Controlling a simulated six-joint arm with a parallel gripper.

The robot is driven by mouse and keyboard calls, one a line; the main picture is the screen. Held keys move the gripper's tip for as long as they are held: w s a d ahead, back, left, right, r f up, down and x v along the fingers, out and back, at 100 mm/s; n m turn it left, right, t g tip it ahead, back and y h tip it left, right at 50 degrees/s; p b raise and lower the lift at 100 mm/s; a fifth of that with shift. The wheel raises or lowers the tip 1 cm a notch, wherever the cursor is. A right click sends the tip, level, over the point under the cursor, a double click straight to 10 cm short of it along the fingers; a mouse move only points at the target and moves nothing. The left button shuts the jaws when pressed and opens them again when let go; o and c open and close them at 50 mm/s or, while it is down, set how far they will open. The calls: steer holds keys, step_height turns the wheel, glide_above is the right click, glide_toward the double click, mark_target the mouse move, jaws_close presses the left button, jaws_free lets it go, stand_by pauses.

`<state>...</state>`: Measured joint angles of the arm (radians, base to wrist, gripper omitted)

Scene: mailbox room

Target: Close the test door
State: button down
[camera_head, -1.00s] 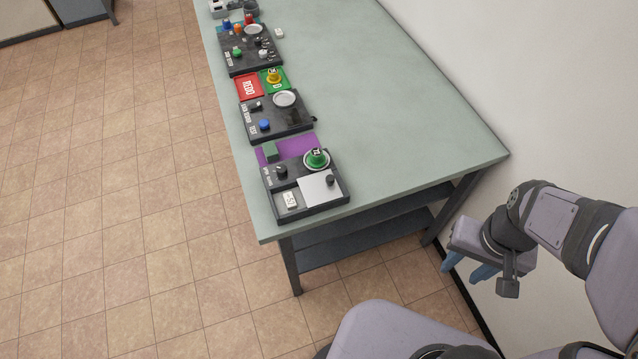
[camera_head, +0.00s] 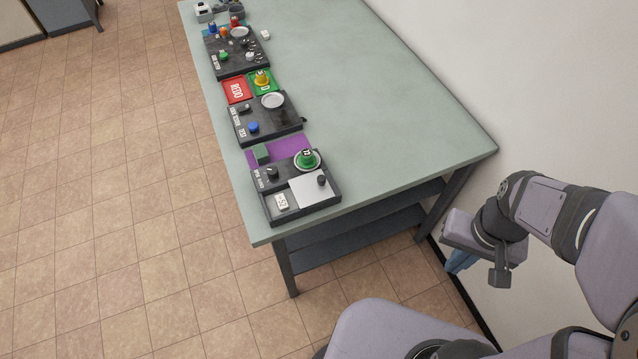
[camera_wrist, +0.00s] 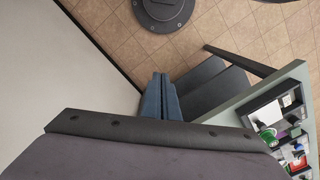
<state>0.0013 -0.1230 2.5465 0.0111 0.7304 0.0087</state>
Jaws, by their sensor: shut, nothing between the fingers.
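The dark panel nearest the table's front end (camera_head: 296,189) has a small black knob, a white plate with a dark knob (camera_head: 321,180), a white display (camera_head: 281,201) and a green object in a round holder (camera_head: 307,160). I cannot tell for certain which part is the test door; a second dark panel with a blue button (camera_head: 253,127) lies behind it. My gripper (camera_head: 456,261) is shut and empty, pointing down right of the table. In the wrist view its blue fingers (camera_wrist: 161,98) are together, with the panels at the lower right.
The green table (camera_head: 400,120) stands against a white wall (camera_head: 480,60), with a dark lower shelf (camera_head: 350,222). A red card (camera_head: 237,89), a yellow object on a green card (camera_head: 262,78) and a purple sheet (camera_head: 288,148) lie on it. The right part of the tabletop is clear.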

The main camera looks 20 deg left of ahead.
steer(key=w+a+f+m+g+y+b, duration=0.2)
steer(key=w+a+f+m+y+b, duration=0.3)
steer(key=w, duration=0.5)
steer(key=w+a+f+m+g+y+b, duration=0.3)
steer(key=w+a+f+m+y+b, duration=0.2)
steer(key=w+a+m+y+b, duration=0.2)
steer(key=w+a+m+y, duration=0.2)
steer(key=w+a+y, duration=0.1)
steer(key=y, duration=0.1)
steer(key=shift+w+a+f+y, duration=0.15)
steer(key=shift+a+y, duration=0.15)
steer(key=shift+a, duration=0.1)
steer(key=shift+a, duration=0.1)
steer(key=p, duration=0.4)
glide_toward(311, 185)
steer(key=shift+a+r, duration=0.8)
steer(key=shift+r, duration=0.25)
steer(key=shift+a+f+p, duration=0.15)
steer(key=shift+a+p, duration=0.2)
steer(key=shift+a, duration=0.2)
